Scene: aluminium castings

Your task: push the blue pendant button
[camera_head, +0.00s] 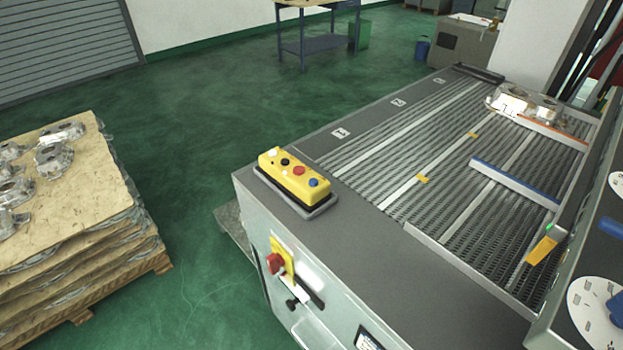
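The yellow pendant (291,178) lies on a dark pad on the near left corner of the grey machine's top. Its top face carries white, black, red and blue buttons in a row. The blue button (313,182) is at the pendant's right end, nearest to me, beside the red button (298,171). Nothing covers the blue button. My gripper is not in view.
The machine top (340,235) holds a slatted conveyor bed with a metal casting (522,103) at the far right. A red rotary switch (274,262) sticks out from its front. A pallet stack with castings (75,215) stands left. Green floor between is clear.

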